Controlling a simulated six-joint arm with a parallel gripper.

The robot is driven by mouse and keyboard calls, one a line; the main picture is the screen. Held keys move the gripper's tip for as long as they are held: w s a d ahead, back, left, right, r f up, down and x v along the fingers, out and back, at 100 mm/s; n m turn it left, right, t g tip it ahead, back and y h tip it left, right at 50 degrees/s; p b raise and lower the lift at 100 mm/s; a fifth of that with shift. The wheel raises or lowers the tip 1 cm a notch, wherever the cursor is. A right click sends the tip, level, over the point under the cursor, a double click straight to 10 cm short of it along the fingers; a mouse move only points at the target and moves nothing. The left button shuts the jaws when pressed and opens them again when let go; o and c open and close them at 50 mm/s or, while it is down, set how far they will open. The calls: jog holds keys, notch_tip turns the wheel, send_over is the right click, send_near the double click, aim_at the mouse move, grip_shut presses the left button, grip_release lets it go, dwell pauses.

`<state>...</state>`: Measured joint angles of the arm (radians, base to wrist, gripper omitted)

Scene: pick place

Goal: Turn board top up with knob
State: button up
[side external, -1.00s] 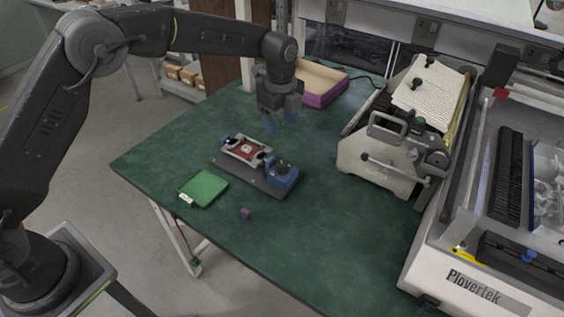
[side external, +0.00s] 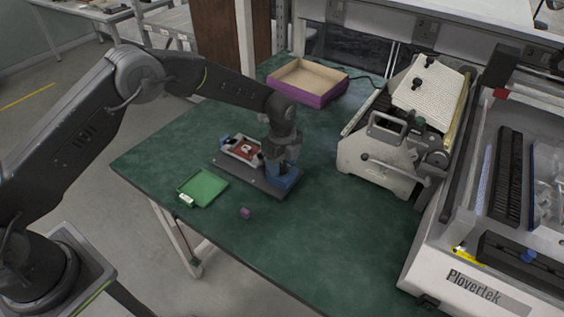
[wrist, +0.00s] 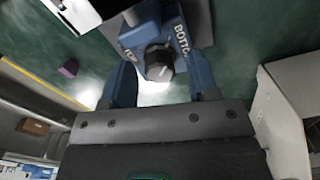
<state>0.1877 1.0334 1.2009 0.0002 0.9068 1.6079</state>
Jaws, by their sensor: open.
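A red board (side external: 243,149) lies in a light frame on a dark fixture plate (side external: 228,168) on the green bench. A blue block (side external: 284,180) stands at the plate's right end. My gripper (side external: 283,163) is low over this block. In the wrist view the dark round knob (wrist: 159,66), with a light pointer mark, sits on the blue block between the two blue fingers of my gripper (wrist: 161,88). The fingers are apart, with gaps to the knob. Lettering reading "BOTTO" shows on the block; the rest is hidden.
A green tray (side external: 203,187) lies left of the fixture, and a small purple cube (side external: 246,213) lies in front of it. A purple-sided open box (side external: 318,97) is at the back. A grey machine (side external: 378,165) stands to the right.

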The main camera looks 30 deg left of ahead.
jog(key=shift+f, duration=0.15)
jog(key=shift+c, duration=0.2)
jog(key=c, duration=0.9)
jog(key=shift+n, duration=0.3)
jog(key=n, duration=0.3)
jog(key=shift+n, duration=0.4)
jog(key=n, duration=0.9)
jog(key=shift+n, duration=2.2)
